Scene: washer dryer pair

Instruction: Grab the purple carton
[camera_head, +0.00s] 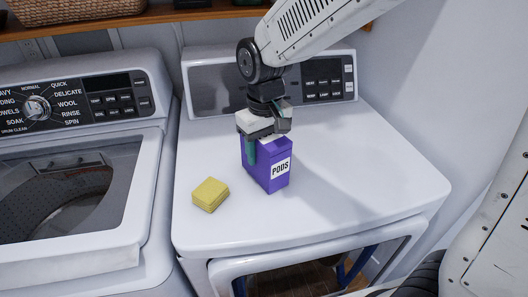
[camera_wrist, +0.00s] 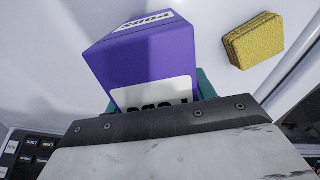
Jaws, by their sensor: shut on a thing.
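The purple carton (camera_head: 268,168) with a white "PODS" label is upright on or just above the white dryer top (camera_head: 350,150); I cannot tell which. My gripper (camera_head: 262,148) comes down on it from above, with a teal finger along its left side. The gripper is shut on the carton's upper part. In the wrist view the carton (camera_wrist: 145,58) fills the middle, with teal finger edges (camera_wrist: 205,87) on its sides. The far finger is mostly hidden in the head view.
A yellow sponge (camera_head: 210,194) lies on the dryer top, left of the carton, apart from it; it also shows in the wrist view (camera_wrist: 254,41). A washer (camera_head: 75,200) stands at left. A wooden shelf (camera_head: 130,18) with a basket is above. The dryer top's right side is clear.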

